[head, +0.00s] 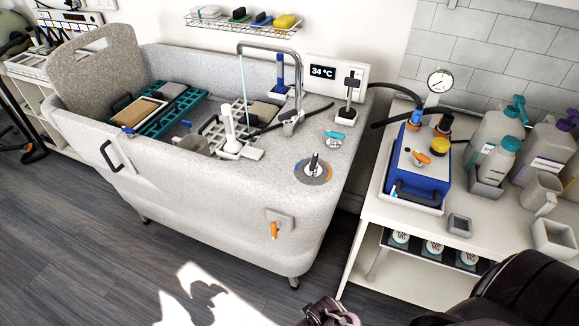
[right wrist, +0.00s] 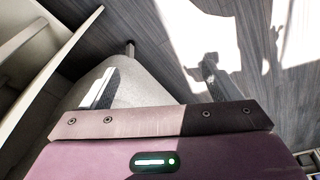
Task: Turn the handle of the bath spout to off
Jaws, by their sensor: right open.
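The chrome bath spout (head: 268,48) arches over the pale speckled tub, and a thin stream of water falls from its end. A teal handle (head: 335,136) sits on the tub deck right of the spout base. A chrome lever (head: 313,164) stands on a dial with a blue and orange ring, and an orange handle (head: 274,230) is on the tub's front face. I cannot tell for certain which one works the spout. My right gripper (right wrist: 155,82) is open and empty, low in front of the tub and apart from all handles. My left gripper is out of view.
The tub (head: 190,175) holds teal and white racks. A white table (head: 390,240) at right carries a blue box (head: 418,175) with an orange handle, a gauge and bottles. A display reading 34 °C (head: 322,72) is behind. Floor in front is clear.

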